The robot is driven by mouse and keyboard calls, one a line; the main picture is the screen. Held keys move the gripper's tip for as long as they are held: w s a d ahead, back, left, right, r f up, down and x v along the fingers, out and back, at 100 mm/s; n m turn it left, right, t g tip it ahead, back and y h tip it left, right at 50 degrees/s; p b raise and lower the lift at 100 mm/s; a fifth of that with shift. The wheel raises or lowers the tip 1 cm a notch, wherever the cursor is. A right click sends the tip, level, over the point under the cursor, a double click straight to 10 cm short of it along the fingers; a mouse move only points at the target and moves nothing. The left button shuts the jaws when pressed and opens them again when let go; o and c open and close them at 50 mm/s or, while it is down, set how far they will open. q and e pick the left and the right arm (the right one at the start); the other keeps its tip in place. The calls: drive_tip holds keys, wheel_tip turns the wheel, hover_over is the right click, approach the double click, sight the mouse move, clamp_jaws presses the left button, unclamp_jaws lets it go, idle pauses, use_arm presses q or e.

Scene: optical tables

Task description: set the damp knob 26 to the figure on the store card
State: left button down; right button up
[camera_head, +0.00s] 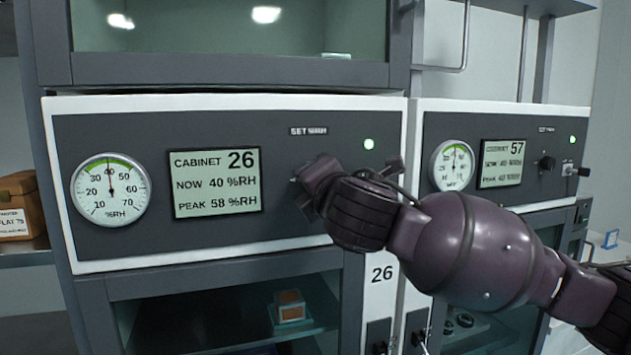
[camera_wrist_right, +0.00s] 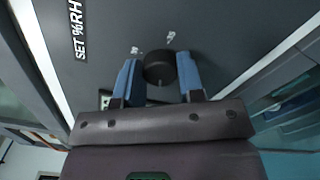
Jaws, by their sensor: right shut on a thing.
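The damp knob of cabinet 26 (camera_wrist_right: 160,66) is a dark round knob on the grey panel, under the "SET %RH" label. My right gripper (camera_wrist_right: 161,78) has its blue fingers on both sides of the knob and is shut on it. In the head view my right gripper (camera_head: 314,187) hides the knob and its pointer. The cabinet 26 display (camera_head: 215,183) reads NOW 40 %RH and PEAK 58 %RH. The round dial (camera_head: 111,190) beside it has its needle near 40. No store card is legible in either view. My left gripper is not in view.
Cabinet 57 stands to the right with its own display (camera_head: 501,164), dial (camera_head: 454,166) and dark knob (camera_head: 547,163). My right arm crosses in front of it. Below is a glass door (camera_head: 220,315) with a small box inside. A brown labelled box (camera_head: 17,205) sits on the left shelf.

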drive_tip(key=shift+m, duration=2)
drive_tip(key=o, duration=0.9)
drive_tip(key=v, duration=1)
drive_tip(key=shift+s+d+b, duration=0.15)
drive_tip(key=shift+s+b, duration=0.25)
drive_tip(key=shift+m, duration=0.3)
